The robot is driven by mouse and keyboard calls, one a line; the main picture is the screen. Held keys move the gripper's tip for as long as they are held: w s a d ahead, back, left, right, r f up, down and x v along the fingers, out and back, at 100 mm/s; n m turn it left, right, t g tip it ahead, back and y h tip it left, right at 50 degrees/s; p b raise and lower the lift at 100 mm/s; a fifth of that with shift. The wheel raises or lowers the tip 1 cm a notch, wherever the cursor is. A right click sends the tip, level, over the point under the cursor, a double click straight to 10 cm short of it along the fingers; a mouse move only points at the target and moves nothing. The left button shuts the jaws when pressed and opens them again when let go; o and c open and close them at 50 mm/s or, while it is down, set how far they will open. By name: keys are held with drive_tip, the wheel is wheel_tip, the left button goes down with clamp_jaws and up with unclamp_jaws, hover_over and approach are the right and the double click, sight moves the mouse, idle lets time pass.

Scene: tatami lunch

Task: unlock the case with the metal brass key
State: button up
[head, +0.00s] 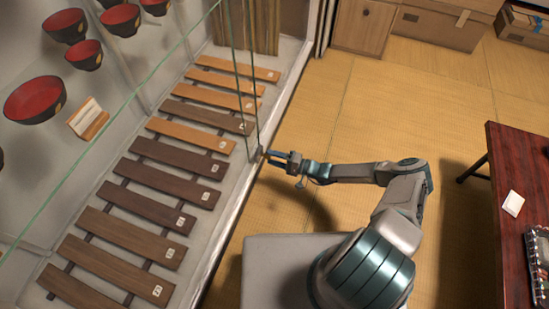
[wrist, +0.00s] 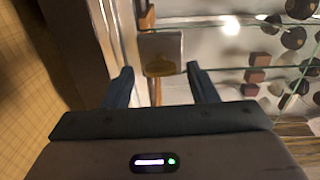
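The glass case (head: 222,175) stands on the left in the head view, with a small dark lock fitting (head: 258,154) at its front edge. My gripper (head: 273,158) is just right of this fitting, pointing at it. In the wrist view my gripper (wrist: 162,72) has its two fingers spread apart. A brass-coloured piece (wrist: 160,69), seemingly the key's head, shows between and beyond the fingertips, with a gap on each side.
Behind the glass are red-and-black bowls (head: 36,99), a small card stand (head: 88,118) and several wooden slats (head: 150,206). A dark red table (head: 515,165) stands at the right.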

drive_tip(key=p+v, duration=0.2)
drive_tip(key=v, duration=1.1)
drive_tip(key=shift+d+p, duration=0.35)
drive_tip(key=shift+d, duration=0.05)
drive_tip(key=shift+s+r, duration=0.1)
drive_tip(key=s+d+r+n+g+h+p, duration=0.2)
drive_tip(key=r+g+h+p, duration=0.55)
drive_tip(key=r, duration=1.65)
drive_tip(key=s+d+r+n+g+h+p, duration=0.15)
drive_tip(key=r+n+h+p, duration=0.25)
drive_tip(key=r+p, duration=1.25)
drive_tip(key=s+r+t+h+p, duration=0.1)
drive_tip(key=s+r, duration=0.4)
drive_tip(key=r, duration=0.8)
drive_tip(key=s+a+r+m+t+h+p, duration=0.1)
drive_tip(key=s+r, duration=0.5)
drive_tip(key=r, duration=0.8)
drive_tip(key=s+a+r+m+t+h+p, duration=0.1)
drive_tip(key=s+r+t+h+p, duration=0.2)
drive_tip(key=r, duration=1.1)
drive_tip(key=s+p, duration=0.2)
drive_tip(key=s, duration=0.1)
drive_tip(key=shift+t, duration=0.3)
